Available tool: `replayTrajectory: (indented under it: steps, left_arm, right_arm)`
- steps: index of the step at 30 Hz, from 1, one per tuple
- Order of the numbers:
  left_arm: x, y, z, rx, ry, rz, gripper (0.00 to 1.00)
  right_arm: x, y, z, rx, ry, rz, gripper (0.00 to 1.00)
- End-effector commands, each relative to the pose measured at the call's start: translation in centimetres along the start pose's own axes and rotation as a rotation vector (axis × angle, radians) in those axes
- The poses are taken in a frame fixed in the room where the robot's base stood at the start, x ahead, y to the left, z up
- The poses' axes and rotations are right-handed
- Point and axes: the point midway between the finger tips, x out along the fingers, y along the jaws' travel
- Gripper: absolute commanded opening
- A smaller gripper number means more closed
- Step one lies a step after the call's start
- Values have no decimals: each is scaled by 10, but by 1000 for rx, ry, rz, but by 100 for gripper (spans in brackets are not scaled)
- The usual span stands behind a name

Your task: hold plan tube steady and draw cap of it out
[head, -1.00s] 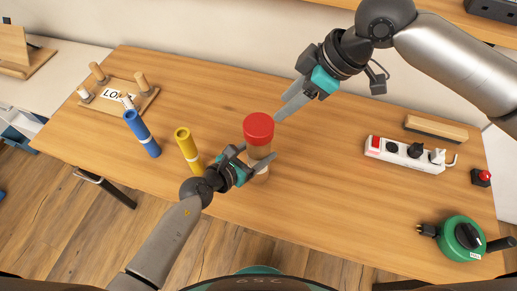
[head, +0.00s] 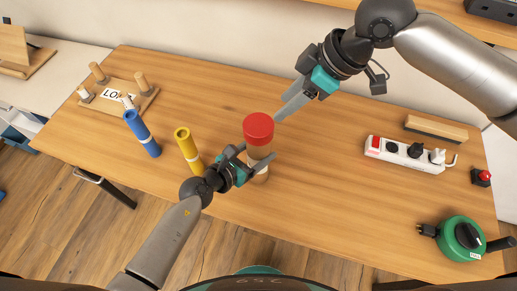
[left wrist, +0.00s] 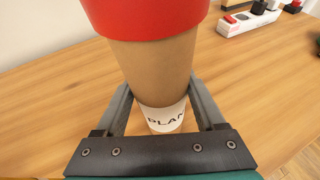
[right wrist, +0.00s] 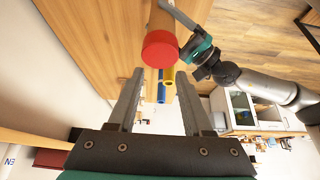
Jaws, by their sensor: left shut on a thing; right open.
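The plan tube is a brown cardboard tube (left wrist: 156,70) with a white label reading "PLAN" near its lower end. It stands upright on the wooden table, and its red cap (head: 258,127) sits on top. The red cap also shows in the left wrist view (left wrist: 145,14) and the right wrist view (right wrist: 160,50). My left gripper (head: 262,163) is shut on the tube's body below the cap, with one finger on each side. My right gripper (head: 291,106) is open and empty, beside and above the cap on its right, with fingers apart from it.
A yellow tube (head: 188,150) and a blue tube (head: 142,133) stand left of the plan tube. A pegged wooden board (head: 120,97) lies further left. A power strip (head: 405,153), a green cable reel (head: 461,238) and a red button (head: 481,177) are at the right. The table's middle right is clear.

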Motion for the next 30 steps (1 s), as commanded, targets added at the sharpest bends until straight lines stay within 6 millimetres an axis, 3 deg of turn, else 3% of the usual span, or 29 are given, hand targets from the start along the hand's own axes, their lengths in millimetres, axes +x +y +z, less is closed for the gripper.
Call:
replayTrajectory:
  steps: [4, 12, 17, 25, 30]
  left_arm:
    - [0, 0, 0, 0, 1, 1, 0]
    - [0, 0, 0, 0, 1, 1, 0]
    - [0, 0, 0, 0, 1, 1, 0]
    - [0, 0, 0, 0, 1, 0, 0]
    - [0, 0, 0, 1, 1, 0, 0]
  right_arm:
    - [0, 0, 0, 0, 0, 0, 50]
    - [0, 0, 0, 0, 0, 0, 51]
    - [1, 0, -2, -35, -8, -3, 69]
    - [8, 3, -15, -387, -87, -38, 100]
    - [12, 4, -25, -693, -155, -90, 100]
